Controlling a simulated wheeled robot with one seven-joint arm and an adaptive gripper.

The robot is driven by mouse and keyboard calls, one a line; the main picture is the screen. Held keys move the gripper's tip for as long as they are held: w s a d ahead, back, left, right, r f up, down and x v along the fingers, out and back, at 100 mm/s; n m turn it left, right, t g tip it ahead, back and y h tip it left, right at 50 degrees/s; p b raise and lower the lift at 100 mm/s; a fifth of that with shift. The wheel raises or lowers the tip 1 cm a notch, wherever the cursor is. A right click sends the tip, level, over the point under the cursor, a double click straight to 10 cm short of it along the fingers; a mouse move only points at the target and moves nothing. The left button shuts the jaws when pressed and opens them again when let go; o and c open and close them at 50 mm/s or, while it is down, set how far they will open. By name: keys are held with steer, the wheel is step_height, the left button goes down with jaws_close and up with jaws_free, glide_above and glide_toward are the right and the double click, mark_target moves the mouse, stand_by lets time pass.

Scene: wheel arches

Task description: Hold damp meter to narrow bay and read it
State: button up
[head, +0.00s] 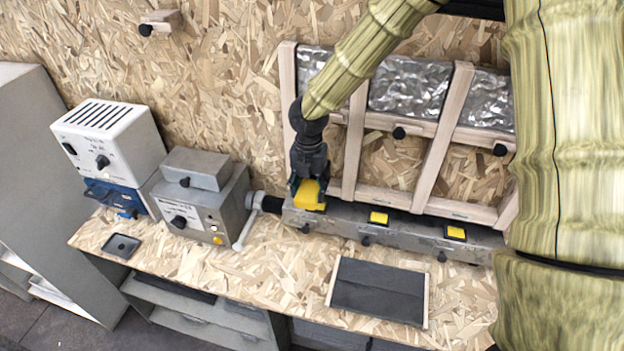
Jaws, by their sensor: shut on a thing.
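My gripper (309,178) points down at the left end of the long grey box, in front of the lower left bay. It is shut on a yellow block with dark parts (310,195), which I take to be the damp meter. Its display cannot be read from here. The wooden frame on the wall has several bays. The left bay (316,62) is partly hidden by my arm, the middle bay (410,82) has silver foil, and the right bay (487,100) is partly cut off by my arm.
The long grey box (400,228) along the back has yellow-topped black pieces (378,218) and black knobs. A grey device (200,205) and white vented box (112,140) stand left. A dark mat (380,292) and small black tray (122,246) lie on the bench (285,275). Bare bench lies between them.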

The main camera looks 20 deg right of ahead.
mark_target(305, 199)
steer(key=shift+s+a+r, duration=0.15)
steer(key=shift+s+a, duration=0.25)
steer(key=shift+s, duration=0.25)
steer(key=shift+s+a+f, duration=0.25)
steer(key=shift+s+a, duration=0.3)
steer(key=shift+s, duration=0.2)
steer(key=shift+s+a+r, duration=0.1)
steer(key=shift+s+a, duration=0.45)
steer(key=shift+s, duration=0.3)
steer(key=shift+w, duration=0.1)
